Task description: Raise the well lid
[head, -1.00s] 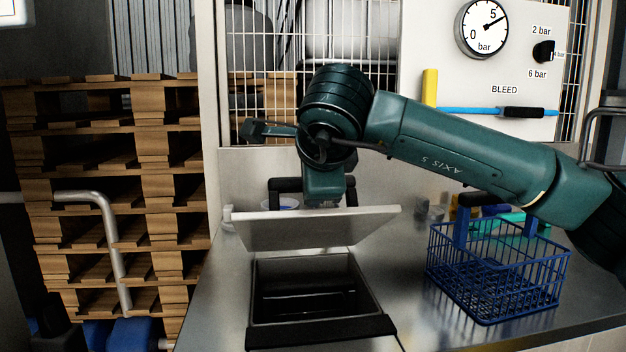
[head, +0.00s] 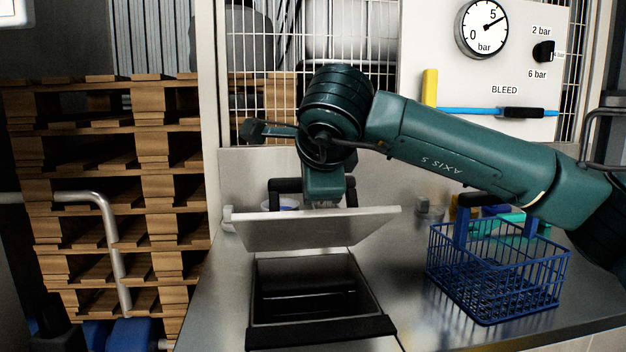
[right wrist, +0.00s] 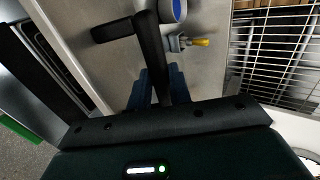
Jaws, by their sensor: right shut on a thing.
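The well lid (head: 310,231) is a pale grey panel in the head view. It stands tilted up at the back of the dark open well (head: 312,290). A black bar handle (head: 284,184) shows behind its upper edge. My right gripper (head: 323,200) is at this handle, its fingertips hidden behind the lid. In the right wrist view, the blue fingers of my right gripper (right wrist: 158,88) are shut on the black handle (right wrist: 150,50), which runs between them. My left gripper is in neither view.
A blue wire basket (head: 497,285) stands on the steel worktop (head: 222,300) right of the well. Small containers stand behind the basket. A wire mesh guard (head: 255,85) and gauge panel (head: 425,40) rise behind. Stacked wooden pallets (head: 110,150) are at left.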

